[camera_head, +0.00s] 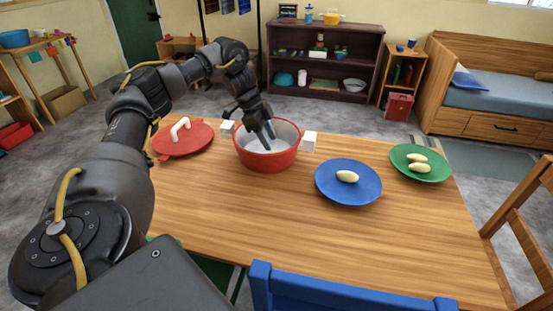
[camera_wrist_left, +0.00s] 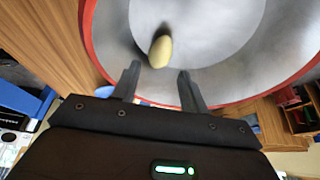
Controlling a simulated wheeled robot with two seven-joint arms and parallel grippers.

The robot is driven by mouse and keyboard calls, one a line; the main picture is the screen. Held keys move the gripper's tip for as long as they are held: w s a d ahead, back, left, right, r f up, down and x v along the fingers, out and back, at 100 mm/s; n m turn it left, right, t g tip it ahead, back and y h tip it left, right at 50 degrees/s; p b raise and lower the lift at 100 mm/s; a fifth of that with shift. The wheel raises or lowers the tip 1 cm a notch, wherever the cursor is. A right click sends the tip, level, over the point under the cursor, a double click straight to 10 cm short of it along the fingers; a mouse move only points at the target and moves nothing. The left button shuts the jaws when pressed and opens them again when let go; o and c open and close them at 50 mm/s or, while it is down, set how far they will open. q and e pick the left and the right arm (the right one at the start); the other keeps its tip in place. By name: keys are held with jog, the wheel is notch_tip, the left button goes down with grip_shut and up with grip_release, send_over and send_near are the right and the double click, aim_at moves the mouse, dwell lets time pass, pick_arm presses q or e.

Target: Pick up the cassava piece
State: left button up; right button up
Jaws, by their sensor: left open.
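A pale yellow cassava piece (camera_wrist_left: 160,51) lies on the grey floor of the red pot (camera_head: 266,162) in the left wrist view. The pot's rim (camera_wrist_left: 88,35) also shows there. My left gripper (camera_head: 268,134) reaches down into the pot from above, open and empty. In the left wrist view the piece shows between and just beyond the fingertips, which look apart from it. In the head view the pot and gripper hide this piece. Another pale piece (camera_head: 347,176) lies on the blue plate (camera_head: 347,195). Two more lie on the green plate (camera_head: 400,153). My right gripper is out of view.
The pot has white handles (camera_head: 309,141) on both sides. A red lid (camera_head: 182,142) with a white handle lies left of it on the wooden table (camera_head: 250,205). The table's front middle is clear. A blue chair (camera_head: 330,290) stands at the front edge.

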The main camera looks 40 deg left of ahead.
pick_arm(q)
jog(key=shift+b+x, duration=0.5)
jog(key=shift+x, duration=1.65)
jog(key=shift+d+f, duration=0.15)
jog(key=shift+f, duration=0.35)
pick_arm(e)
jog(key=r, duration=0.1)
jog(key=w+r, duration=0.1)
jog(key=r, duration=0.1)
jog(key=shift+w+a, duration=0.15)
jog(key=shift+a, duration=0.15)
pick_arm(q)
jog(key=shift+c, duration=0.4)
jog(key=c, duration=0.7)
